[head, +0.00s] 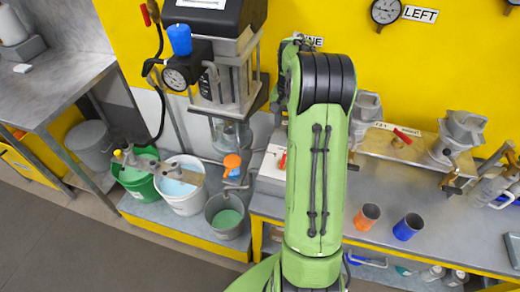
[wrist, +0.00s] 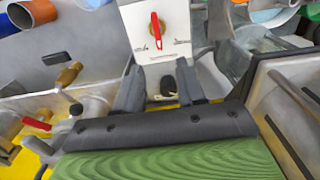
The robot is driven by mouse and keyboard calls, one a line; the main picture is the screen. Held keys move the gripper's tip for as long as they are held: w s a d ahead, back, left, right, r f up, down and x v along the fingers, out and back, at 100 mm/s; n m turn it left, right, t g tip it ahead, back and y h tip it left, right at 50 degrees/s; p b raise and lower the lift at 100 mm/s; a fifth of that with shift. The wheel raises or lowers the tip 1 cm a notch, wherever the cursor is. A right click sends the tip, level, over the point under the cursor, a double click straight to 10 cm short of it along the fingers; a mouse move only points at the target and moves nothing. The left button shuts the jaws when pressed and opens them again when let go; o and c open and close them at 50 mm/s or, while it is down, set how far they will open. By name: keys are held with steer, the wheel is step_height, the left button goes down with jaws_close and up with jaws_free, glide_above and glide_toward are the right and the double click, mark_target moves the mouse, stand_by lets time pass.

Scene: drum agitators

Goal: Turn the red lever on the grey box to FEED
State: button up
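The pale grey box (wrist: 142,42) stands ahead of my gripper in the wrist view. Its red lever (wrist: 157,30) sits upright in that picture on a small brass-coloured hub, with a red mark below it. I cannot read a FEED label. In the head view the box (head: 270,166) and its lever (head: 283,160) are partly hidden behind my green arm. My gripper (wrist: 158,76) is open, its two dark fingers apart and nothing seen held between them. The fingertips are below the lever in the wrist view, apart from it. In the head view the gripper is hidden.
An orange cup (head: 367,216) and a blue cup (head: 408,227) stand on the bench right of my arm. Another red lever (head: 403,136) is on a shelf behind. The drum agitator (head: 215,60), white bucket (head: 183,197) and grey bucket (head: 227,222) are at left.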

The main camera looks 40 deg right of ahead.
mark_target(284, 157)
steer(key=f, duration=0.5)
steer(key=f+b, duration=0.1)
steer(key=f, duration=0.9)
steer(key=shift+s+d+f, duration=0.1)
steer(key=shift+s+f, duration=0.1)
steer(key=shift+s, duration=0.1)
jaws_close()
